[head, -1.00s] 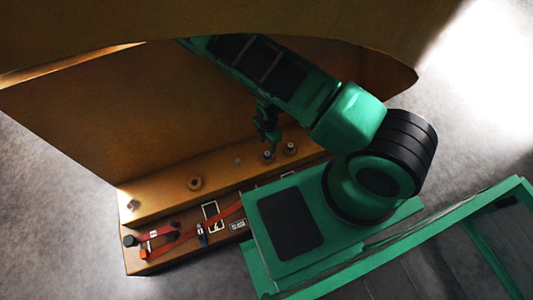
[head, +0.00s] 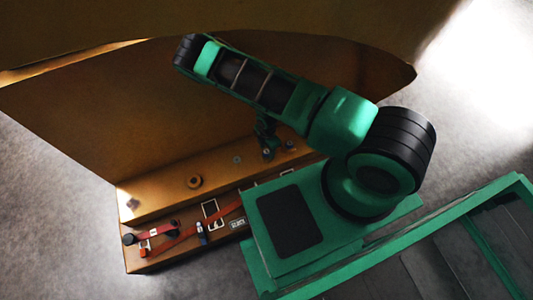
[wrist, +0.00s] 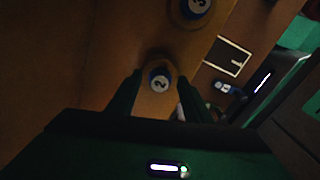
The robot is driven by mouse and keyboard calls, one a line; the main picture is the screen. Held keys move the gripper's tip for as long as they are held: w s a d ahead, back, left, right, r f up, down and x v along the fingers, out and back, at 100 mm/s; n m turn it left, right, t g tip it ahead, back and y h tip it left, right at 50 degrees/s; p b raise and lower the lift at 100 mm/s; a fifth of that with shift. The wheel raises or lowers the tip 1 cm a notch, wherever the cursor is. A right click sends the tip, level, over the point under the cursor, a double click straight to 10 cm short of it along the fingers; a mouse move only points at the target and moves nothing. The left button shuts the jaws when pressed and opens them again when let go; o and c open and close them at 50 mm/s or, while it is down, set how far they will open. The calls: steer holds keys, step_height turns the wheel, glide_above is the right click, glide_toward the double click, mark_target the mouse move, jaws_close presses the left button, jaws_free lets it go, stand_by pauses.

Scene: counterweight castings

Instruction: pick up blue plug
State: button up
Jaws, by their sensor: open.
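A round plug marked 2 (wrist: 160,82), white-faced with a blue rim, stands on the upper ledge. A similar plug marked 3 (wrist: 193,8) stands beyond it at the top of the wrist view. In the head view the two plugs (head: 267,154) (head: 290,146) are small and dark, and their colours are hard to tell. My gripper (wrist: 159,76) is open, with plug 2 appearing between its two dark fingers in the wrist view. I cannot tell whether they touch it. In the head view my gripper (head: 265,133) is just above the left plug.
A brass ring (head: 194,182) and a small grey part (head: 237,160) sit on the same ledge (head: 155,203). The lower step holds red straps (head: 170,244), a blue-and-white item (head: 202,232) and a white frame (head: 211,210). A tall brown wall (head: 120,120) rises behind.

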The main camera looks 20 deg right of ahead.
mark_target(266, 151)
steer(key=c, duration=1.1)
steer(key=shift+r, duration=0.1)
steer(key=shift+r, duration=0.5)
steer(key=r, duration=0.3)
steer(key=shift+a+r, duration=0.2)
steer(key=s+a+r, duration=0.2)
steer(key=a, duration=0.1)
steer(key=s+a+r, duration=0.2)
steer(key=s+a, duration=0.1)
steer(key=s+a+r, duration=0.2)
steer(key=shift+s+a+r, duration=0.15)
steer(key=shift+a+r, duration=0.1)
steer(key=shift+a, duration=0.15)
steer(key=shift+s, duration=0.1)
